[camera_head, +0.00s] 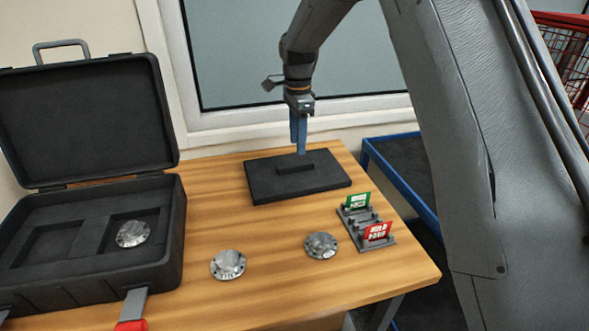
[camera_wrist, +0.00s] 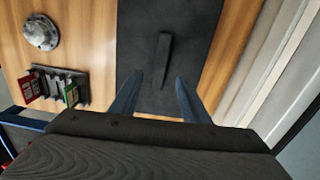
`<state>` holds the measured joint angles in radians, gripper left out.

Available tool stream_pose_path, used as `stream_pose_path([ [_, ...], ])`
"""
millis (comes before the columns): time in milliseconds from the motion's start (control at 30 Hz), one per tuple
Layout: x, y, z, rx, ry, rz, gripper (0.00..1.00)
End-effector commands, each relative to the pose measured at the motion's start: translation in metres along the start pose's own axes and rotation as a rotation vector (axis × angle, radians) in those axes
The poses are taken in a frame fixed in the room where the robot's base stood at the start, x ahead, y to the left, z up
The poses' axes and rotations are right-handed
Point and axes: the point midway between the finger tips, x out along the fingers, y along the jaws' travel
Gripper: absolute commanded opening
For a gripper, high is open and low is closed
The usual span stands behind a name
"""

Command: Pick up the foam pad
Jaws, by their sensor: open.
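The foam pad (camera_head: 265,182) is a flat dark rectangular slab lying on the wooden table near the window. A narrow raised black bar (camera_head: 296,168) stands on its top. My gripper (camera_head: 300,151) hangs pointing down over the pad, with blue fingers close above the bar. In the wrist view my gripper (camera_wrist: 157,82) is open, with one finger to each side of the bar (camera_wrist: 162,58) and nothing held. The pad also shows in the wrist view (camera_wrist: 135,40) beneath the fingers. Whether the fingertips touch the pad cannot be told.
An open black case (camera_head: 170,250) with a metal disc (camera_head: 133,234) in it stands at left. Two flanged metal discs (camera_head: 228,265) (camera_head: 321,245) lie at the front. A grey rack (camera_head: 352,228) holds green and red tags. A blue-edged cart (camera_head: 400,185) stands right of the table.

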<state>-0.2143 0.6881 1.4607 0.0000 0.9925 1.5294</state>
Motion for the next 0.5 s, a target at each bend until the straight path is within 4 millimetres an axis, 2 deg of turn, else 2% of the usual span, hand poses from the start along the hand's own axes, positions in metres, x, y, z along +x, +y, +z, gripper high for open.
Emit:
stream_pose_path([
  [367, 0.031, -0.002, 0.002, 0.022, 0.000, 0.003, 0.42],
  [500, 0.048, 0.002, 0.001, 0.022, 0.000, 0.005, 0.42],
])
